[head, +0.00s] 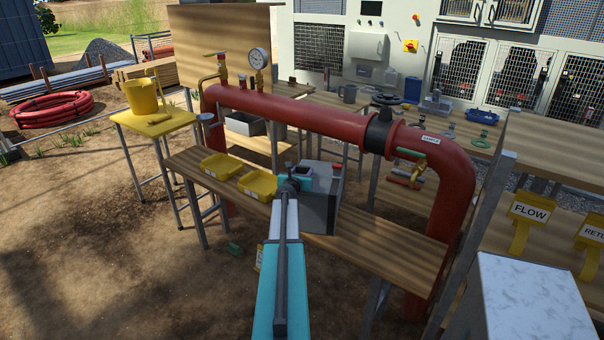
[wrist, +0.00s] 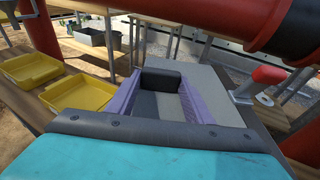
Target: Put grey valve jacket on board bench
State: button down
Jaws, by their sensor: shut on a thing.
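My gripper (head: 303,174) reaches out over the near wooden bench, with teal housing and purple fingers. In the wrist view the fingers (wrist: 155,97) are shut on a grey piece (wrist: 162,79), which looks like the grey valve jacket. Its lower part and its contact with the fingers are partly hidden. A larger grey box-like body (head: 321,211) shows just below and right of my gripper in the head view; I cannot tell whether it is part of the held piece. The near plank-topped bench (head: 390,251), which may be the board bench, has bare board on its right.
Two yellow trays (head: 221,166) (head: 258,186) occupy the bench's left part. A thick red pipe (head: 290,110) with a dark valve crosses close behind and bends down at the right. A red-handled item (wrist: 262,77) stands right of the fingers. A white-topped surface (head: 535,295) is front right.

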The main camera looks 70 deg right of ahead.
jog(key=shift+f, duration=0.1)
jog(key=c, duration=0.9)
grip_release()
jog(key=shift+r, duration=0.2)
jog(key=b+v, duration=0.1)
jog(key=v, duration=1.1)
jog(key=shift+b, duration=0.35)
jog(key=shift+w, duration=0.1)
